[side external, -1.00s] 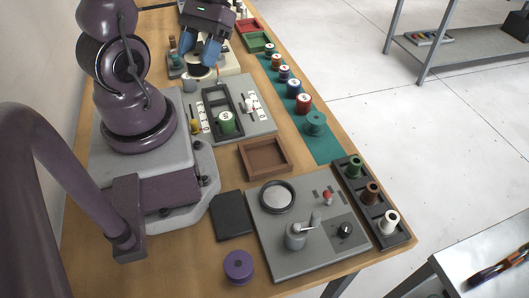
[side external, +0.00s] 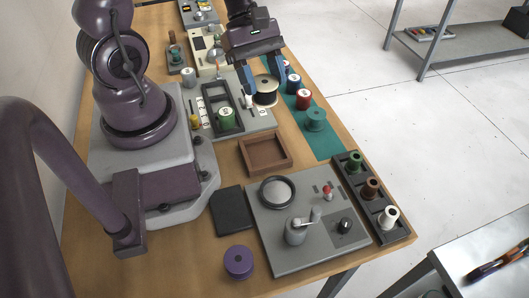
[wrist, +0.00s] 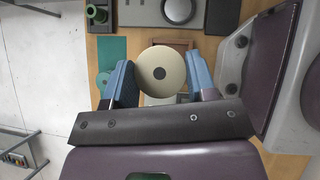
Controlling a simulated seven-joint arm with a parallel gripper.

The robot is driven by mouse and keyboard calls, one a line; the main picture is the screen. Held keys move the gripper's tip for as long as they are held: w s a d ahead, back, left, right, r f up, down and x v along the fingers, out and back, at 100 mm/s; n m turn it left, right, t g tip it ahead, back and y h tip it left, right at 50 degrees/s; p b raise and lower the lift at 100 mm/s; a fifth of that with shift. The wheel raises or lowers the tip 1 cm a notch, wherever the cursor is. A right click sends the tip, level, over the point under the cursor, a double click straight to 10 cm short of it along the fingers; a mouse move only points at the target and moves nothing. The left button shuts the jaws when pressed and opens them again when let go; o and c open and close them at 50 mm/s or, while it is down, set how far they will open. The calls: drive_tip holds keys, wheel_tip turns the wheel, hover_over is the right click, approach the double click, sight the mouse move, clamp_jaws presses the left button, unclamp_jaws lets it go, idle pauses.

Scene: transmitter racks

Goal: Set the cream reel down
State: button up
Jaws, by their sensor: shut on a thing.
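My gripper (side external: 264,80) hangs over the right side of the grey panel, with its blue fingers pointing down. It is shut on the cream reel (side external: 265,89), which shows a dark winding and pale flanges in the side view. In the wrist view the reel's round cream face (wrist: 160,70) with a dark centre sits between both fingers (wrist: 160,86). The reel looks upright. I cannot tell exactly how high it is above the panel or bench.
A teal mat (side external: 325,142) to the right holds a teal reel (side external: 315,119), a red reel (side external: 303,99) and blue reels. A green reel (side external: 226,118) stands in a dark tray on the grey panel (side external: 257,122). A brown tray (side external: 265,154) lies nearer the camera.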

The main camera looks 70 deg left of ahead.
hover_over(263, 153)
wheel_tip(263, 153, down, 16)
drive_tip(key=shift+r, duration=0.1)
idle(0.7)
drive_tip(key=o, duration=1)
drive_tip(key=shift+c, duration=0.2)
drive_tip(key=v, duration=1.2)
drive_tip(key=d+r+m+y, duration=0.1)
drive_tip(key=r+m, duration=0.2)
drive_tip(key=w+d+r+m+y, duration=0.1)
drive_tip(key=d+r+m, duration=0.1)
drive_tip(key=r+m, duration=0.2)
drive_tip(key=d+r+m+y, duration=0.1)
drive_tip(key=r+m, duration=0.2)
drive_tip(key=r, duration=0.1)
drive_tip(key=shift+w+d+r, duration=0.15)
drive_tip(key=shift+w, duration=0.25)
drive_tip(key=s+d+r+m+t+y, duration=0.3)
drive_tip(key=r+m+t+y, duration=0.1)
drive_tip(key=r+m, duration=0.6)
drive_tip(key=shift+d+r, duration=0.15)
drive_tip(key=shift+r, duration=0.55)
